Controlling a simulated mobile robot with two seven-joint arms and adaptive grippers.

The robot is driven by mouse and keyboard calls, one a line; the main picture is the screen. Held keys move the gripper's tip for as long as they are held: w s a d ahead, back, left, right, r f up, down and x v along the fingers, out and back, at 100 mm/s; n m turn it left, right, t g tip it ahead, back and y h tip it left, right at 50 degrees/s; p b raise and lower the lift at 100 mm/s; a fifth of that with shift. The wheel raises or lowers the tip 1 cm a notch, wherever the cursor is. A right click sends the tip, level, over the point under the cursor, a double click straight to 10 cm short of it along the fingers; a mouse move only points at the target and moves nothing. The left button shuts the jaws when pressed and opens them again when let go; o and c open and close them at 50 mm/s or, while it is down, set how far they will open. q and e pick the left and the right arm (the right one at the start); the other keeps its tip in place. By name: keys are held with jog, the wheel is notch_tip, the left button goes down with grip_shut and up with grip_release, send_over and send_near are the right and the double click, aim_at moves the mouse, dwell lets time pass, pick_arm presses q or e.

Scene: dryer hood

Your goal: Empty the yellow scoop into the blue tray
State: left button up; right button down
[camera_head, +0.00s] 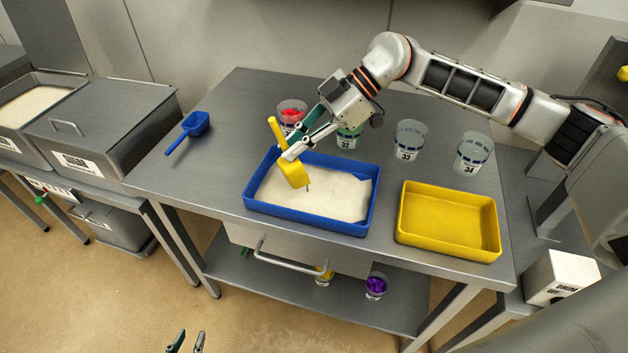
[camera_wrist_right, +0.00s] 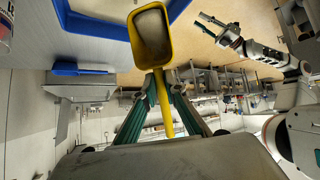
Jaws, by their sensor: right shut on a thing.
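My right gripper (camera_head: 288,150) is shut on the handle of the yellow scoop (camera_head: 294,173) and holds it steeply tilted, bowl downward, over the left part of the blue tray (camera_head: 308,222). The tray holds a broad layer of pale powder (camera_head: 318,198). In the right wrist view the scoop's bowl (camera_wrist_right: 150,38) shows a pale, greyish inside; I cannot tell whether powder is left in it. The blue tray's edge (camera_wrist_right: 80,68) is beside it there. My left gripper (camera_head: 185,343) is empty and open, low at the front, away from the table.
A yellow tray (camera_head: 450,245) stands right of the blue one. Several labelled cups, including cup 33 (camera_head: 411,140) and cup 34 (camera_head: 474,153), stand behind. A blue scoop (camera_head: 190,130) lies on the bare left part of the table. Lidded metal bins (camera_head: 105,125) stand further left.

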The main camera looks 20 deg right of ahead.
jog(key=shift+d, duration=0.15)
jog(key=shift+w+d+y, duration=0.1)
jog(key=shift+d+y, duration=0.15)
jog(key=shift+y, duration=0.05)
jog(key=shift+d, duration=0.1)
jog(key=shift+w+d+b, duration=0.15)
jog(key=shift+d+b, duration=0.15)
jog(key=shift+d, duration=0.1)
jog(key=shift+d+y, duration=0.3)
jog(key=shift+y, duration=0.1)
jog(key=shift+w+d+r+y+b, duration=0.1)
jog(key=shift+w+d+y+b, duration=0.15)
jog(key=shift+d+y+b, duration=0.5)
jog(key=shift+w+d+m+g+y+b, duration=0.2)
jog(key=shift+d+m+g+y+b, duration=0.15)
jog(key=shift+d+y+b, duration=0.5)
dwell(0.7)
jog(key=shift+w+d+f+y+b, duration=0.1)
jog(key=shift+d+f+y+b, duration=0.1)
jog(key=shift+y+b, duration=0.3)
